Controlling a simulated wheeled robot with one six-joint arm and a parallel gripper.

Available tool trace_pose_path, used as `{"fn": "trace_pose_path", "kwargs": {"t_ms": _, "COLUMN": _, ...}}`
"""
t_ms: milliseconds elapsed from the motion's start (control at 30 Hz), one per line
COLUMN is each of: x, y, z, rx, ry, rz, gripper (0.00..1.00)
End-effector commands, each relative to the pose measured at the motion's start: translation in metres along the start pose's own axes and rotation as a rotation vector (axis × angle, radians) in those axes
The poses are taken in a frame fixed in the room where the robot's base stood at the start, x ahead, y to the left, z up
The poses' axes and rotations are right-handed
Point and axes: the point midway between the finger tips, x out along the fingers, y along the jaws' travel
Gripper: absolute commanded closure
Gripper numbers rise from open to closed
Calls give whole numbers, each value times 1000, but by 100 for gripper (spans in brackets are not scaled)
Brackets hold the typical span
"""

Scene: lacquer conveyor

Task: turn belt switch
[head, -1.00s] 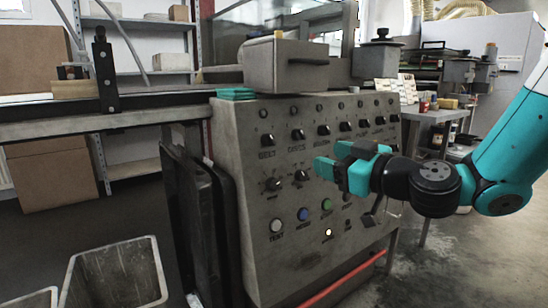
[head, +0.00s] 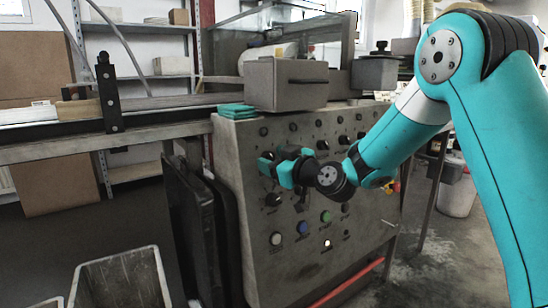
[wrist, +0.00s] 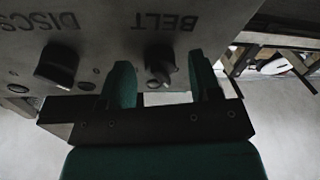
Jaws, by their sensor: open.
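The belt switch (wrist: 160,60) is a dark rotary knob on the grey control panel (head: 250,190), with the word BELT beside it, upside down in the wrist view. My gripper (wrist: 162,72) is open, with one teal-padded finger on each side of the knob. The knob shows between the fingertips, and I cannot tell if either finger touches it. In the head view, my gripper (head: 272,163) is at the upper left of the panel and hides the belt switch.
The DISCS knob (wrist: 58,64) is beside the belt switch, left in the wrist view. Coloured buttons, including a blue one (head: 303,228) and a green one (head: 326,217), sit lower on the panel. A grey box (head: 287,85) and teal pads (head: 237,111) rest on top.

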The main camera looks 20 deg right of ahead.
Motion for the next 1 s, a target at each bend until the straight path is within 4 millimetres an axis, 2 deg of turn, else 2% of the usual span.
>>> {"fn": "trace_pose_path", "kwargs": {"t_ms": 267, "x": 1, "y": 0, "z": 0, "rx": 1, "ry": -1, "rz": 0, "gripper": 43}}
{"fn": "trace_pose_path", "kwargs": {"t_ms": 400, "x": 1, "y": 0, "z": 0, "rx": 1, "ry": -1, "rz": 0, "gripper": 75}}
{"fn": "trace_pose_path", "kwargs": {"t_ms": 467, "x": 1, "y": 0, "z": 0, "rx": 1, "ry": -1, "rz": 0, "gripper": 88}}
{"fn": "trace_pose_path", "kwargs": {"t_ms": 500, "x": 1, "y": 0, "z": 0, "rx": 1, "ry": -1, "rz": 0, "gripper": 92}}
{"fn": "trace_pose_path", "kwargs": {"t_ms": 767, "x": 1, "y": 0, "z": 0, "rx": 22, "ry": 0, "rz": 4, "gripper": 92}}
{"fn": "trace_pose_path", "kwargs": {"t_ms": 1000, "x": 1, "y": 0, "z": 0, "rx": 129, "ry": 6, "rz": 26, "gripper": 92}}
